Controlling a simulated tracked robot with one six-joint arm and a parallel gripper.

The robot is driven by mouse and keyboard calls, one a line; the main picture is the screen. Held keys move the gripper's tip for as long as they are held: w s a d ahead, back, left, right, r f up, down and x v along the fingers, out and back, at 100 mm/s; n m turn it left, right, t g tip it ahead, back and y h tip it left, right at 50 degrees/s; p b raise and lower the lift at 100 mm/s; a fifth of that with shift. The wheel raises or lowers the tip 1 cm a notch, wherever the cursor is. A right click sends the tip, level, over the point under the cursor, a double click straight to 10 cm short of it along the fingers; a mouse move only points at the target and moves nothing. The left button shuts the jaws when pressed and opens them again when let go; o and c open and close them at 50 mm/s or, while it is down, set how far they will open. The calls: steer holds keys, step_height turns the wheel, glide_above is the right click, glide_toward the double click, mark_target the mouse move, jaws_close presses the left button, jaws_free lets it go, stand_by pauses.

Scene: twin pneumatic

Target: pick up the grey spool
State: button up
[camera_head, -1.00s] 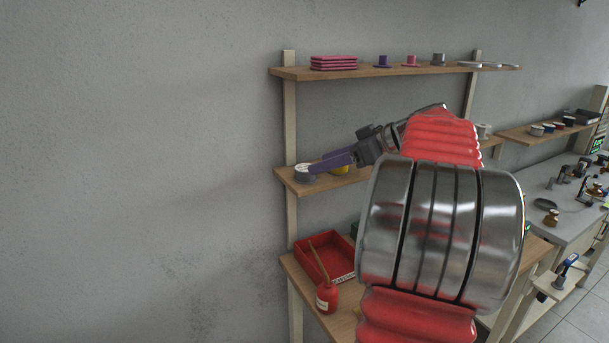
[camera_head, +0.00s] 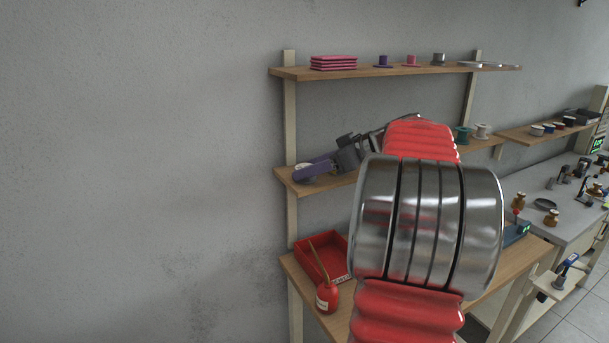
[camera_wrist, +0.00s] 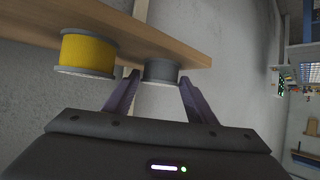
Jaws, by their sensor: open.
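The grey spool (camera_wrist: 160,71) sits on the wooden middle shelf, near the shelf's end in the wrist view. In the head view only a little of the grey spool (camera_head: 304,180) shows at the shelf's left end, below a purple finger. My gripper (camera_wrist: 158,78) is open, and its two purple fingers point at the spool, one showing on each side of it. I cannot tell whether either finger touches it. In the head view my gripper (camera_head: 313,168) is over the left end of the shelf.
A yellow spool (camera_wrist: 88,51) stands beside the grey one on the middle shelf (camera_wrist: 185,53). The upper shelf (camera_head: 400,71) holds pink trays (camera_head: 333,62) and small spools above my gripper. A red bin (camera_head: 321,256) and a red oil can (camera_head: 327,297) stand below.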

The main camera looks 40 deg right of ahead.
steer(key=shift+c, duration=0.5)
steer(key=c, duration=0.7)
steer(key=shift+r, duration=0.15)
step_height(320, 180, up, 10)
steer(key=shift+f, duration=0.1)
stand_by(0.6)
